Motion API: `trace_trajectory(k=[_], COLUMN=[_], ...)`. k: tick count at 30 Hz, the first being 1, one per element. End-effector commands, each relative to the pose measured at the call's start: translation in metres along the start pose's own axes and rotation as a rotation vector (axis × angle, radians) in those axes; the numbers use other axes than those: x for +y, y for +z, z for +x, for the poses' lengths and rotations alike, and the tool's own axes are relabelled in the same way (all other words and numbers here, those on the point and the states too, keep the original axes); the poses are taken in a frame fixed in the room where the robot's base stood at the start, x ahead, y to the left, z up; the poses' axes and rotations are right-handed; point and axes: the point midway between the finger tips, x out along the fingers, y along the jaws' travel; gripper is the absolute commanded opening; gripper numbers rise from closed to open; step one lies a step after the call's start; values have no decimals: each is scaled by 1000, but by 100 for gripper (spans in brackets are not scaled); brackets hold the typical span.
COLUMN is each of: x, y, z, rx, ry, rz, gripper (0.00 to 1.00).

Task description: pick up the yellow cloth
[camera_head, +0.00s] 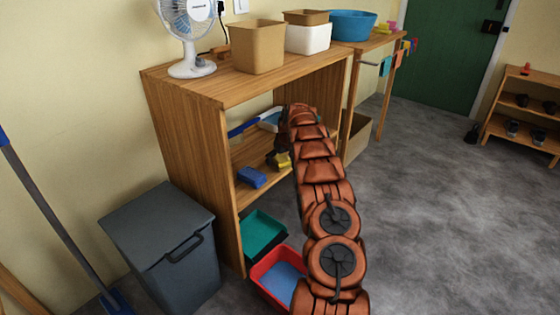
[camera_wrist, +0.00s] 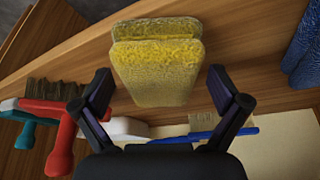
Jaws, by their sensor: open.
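The yellow cloth (camera_wrist: 158,68) is folded and lies on the wooden shelf. In the wrist view it sits ahead of my gripper (camera_wrist: 160,82), its near part in the gap between the two spread fingers. The fingers are open and do not visibly touch it. In the head view, the yellow cloth (camera_head: 284,160) shows as a small patch on the middle shelf beside my arm. My dark gripper (camera_head: 273,160) is next to it there, partly hidden by the arm.
A blue cloth (camera_wrist: 304,48) lies to the right. A red brush (camera_wrist: 62,140), a teal brush (camera_wrist: 27,130) and a blue-handled brush (camera_wrist: 215,133) lie close by. The shelf top (camera_head: 240,88) is overhead. A grey bin (camera_head: 165,245) and red tub (camera_head: 262,275) stand below.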

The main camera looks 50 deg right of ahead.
Motion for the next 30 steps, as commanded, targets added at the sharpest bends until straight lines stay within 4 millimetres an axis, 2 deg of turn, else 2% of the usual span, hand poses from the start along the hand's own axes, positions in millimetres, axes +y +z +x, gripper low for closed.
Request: trace_trajectory(k=[6, 24, 25, 26, 30], x=[0, 0, 0, 0, 0], y=[0, 0, 0, 0, 0], z=[0, 0, 0, 0, 0], rx=[0, 0, 0, 0, 0], ry=[0, 0, 0, 0, 0], rz=[0, 1, 1, 1, 0], gripper=[96, 34, 34, 28, 28])
